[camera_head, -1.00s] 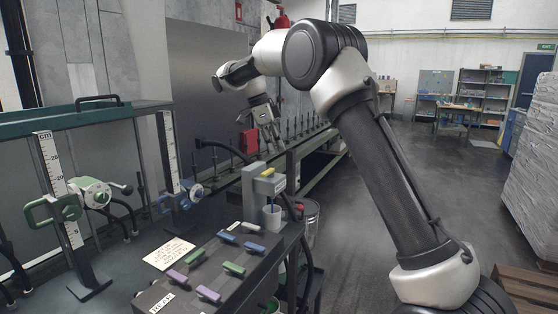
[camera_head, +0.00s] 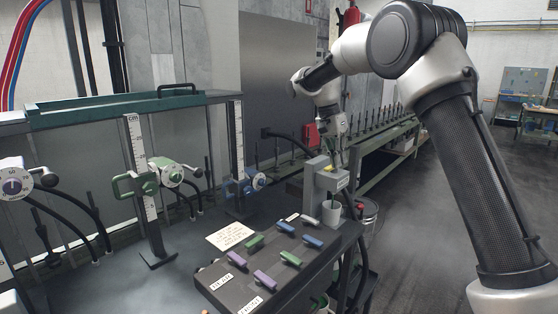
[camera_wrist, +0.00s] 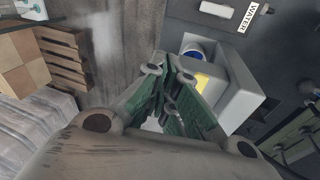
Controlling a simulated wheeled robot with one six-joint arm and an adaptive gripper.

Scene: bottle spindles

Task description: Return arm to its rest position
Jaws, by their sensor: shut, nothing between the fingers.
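My arm (camera_head: 460,130) arches across the right of the head view, bent at the elbow, with its end pointing down. My gripper (camera_head: 335,147) hangs small and dark just above and behind the grey dispenser block, partly hard to make out. In the wrist view my gripper (camera_wrist: 172,78) shows its green-padded fingers drawn together with nothing between them. The grey block (camera_head: 320,180) with a yellow mark and a white cup (camera_head: 331,212) stand below it in the head view. The wrist view shows the block (camera_wrist: 235,95) just right of the fingers.
A dark panel (camera_head: 265,290) with several coloured handles stands in front, beside a paper note (camera_head: 230,235). A green-topped frame (camera_head: 80,113) with measuring scales is at left. A spindle conveyor (camera_head: 385,150) runs back. Open floor (camera_head: 430,230) lies to the right.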

